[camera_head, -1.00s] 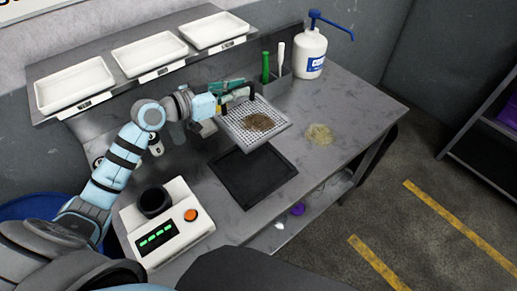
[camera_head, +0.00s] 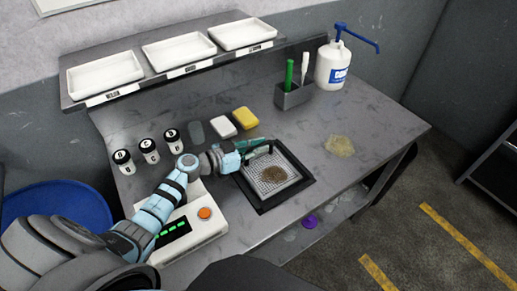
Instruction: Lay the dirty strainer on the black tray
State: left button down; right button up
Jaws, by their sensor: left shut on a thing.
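The dirty strainer (camera_head: 285,184) is a square, light grey perforated pan with a brown patch of dirt in its middle. It is over the black tray (camera_head: 306,180), whose dark rim shows around it. I cannot tell whether it rests on the tray or is just above it. My left gripper (camera_head: 258,149) is shut on the strainer's back left edge. My right gripper is not in view.
A device with green lights and an orange button (camera_head: 204,212) stands left of the tray. Behind are labelled jars (camera_head: 148,150), a white block (camera_head: 223,127), a yellow sponge (camera_head: 244,118) and a grey holder (camera_head: 292,97). Tan debris (camera_head: 338,146) lies right. A pump bottle (camera_head: 332,65) stands at the back.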

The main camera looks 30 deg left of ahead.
pick_arm(q)
jog(key=shift+w+f, duration=0.1)
jog(key=shift+w, duration=0.1)
jog(key=c, duration=1.6)
grip_release()
jog(key=shift+s, duration=0.1)
jog(key=shift+c, duration=0.2)
jog(key=shift+s+a+r, duration=0.1)
jog(key=shift+r, duration=0.15)
jog(key=b+v, duration=0.1)
jog(key=v, duration=0.5)
jog(key=shift+s+a+f+b, duration=0.2)
jog(key=shift+s+b, duration=0.05)
jog(key=shift+b, duration=0.1)
jog(key=shift+s+a+r, duration=0.15)
jog(key=shift+s+r, duration=0.05)
jog(key=shift+s, duration=0.15)
